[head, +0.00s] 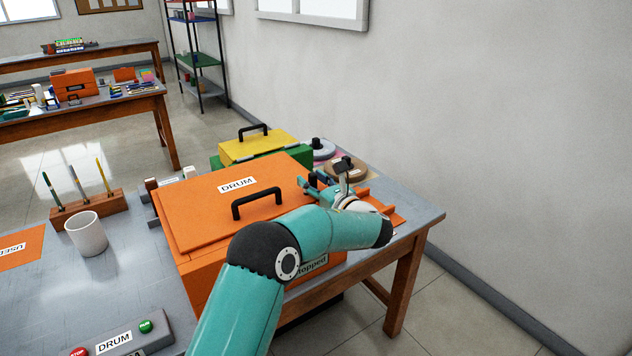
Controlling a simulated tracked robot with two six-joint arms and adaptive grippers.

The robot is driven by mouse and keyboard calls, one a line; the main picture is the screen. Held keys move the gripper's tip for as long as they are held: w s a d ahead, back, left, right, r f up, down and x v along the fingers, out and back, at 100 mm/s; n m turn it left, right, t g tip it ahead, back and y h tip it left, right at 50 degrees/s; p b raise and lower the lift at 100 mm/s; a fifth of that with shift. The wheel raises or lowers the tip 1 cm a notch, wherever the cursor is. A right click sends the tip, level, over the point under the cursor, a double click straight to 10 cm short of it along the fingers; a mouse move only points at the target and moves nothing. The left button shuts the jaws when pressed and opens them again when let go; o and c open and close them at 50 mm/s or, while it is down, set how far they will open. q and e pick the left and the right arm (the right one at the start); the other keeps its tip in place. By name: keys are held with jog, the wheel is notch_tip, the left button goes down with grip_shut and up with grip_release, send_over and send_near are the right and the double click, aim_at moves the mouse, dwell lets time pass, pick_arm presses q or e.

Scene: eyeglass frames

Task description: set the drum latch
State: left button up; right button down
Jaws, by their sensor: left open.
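The drum is an orange box (205,260) with a closed orange lid (195,212). The lid bears a "DRUM" label and a black handle (257,204). A sign (313,266) ending in "topped" shows on the box's near side, partly covered by my arm. My left gripper (312,184) is open at the lid's right edge. I cannot tell whether it touches the box. The drum latch cannot be made out; my gripper and arm hide part of that side. My right gripper is not in view.
A control box (128,340) labelled "DRUM" has red and green buttons. A white cup (86,234) and a wooden brush holder (90,209) stand left. A wall borders the right.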

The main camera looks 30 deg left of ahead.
pick_arm(q)
grip_shut()
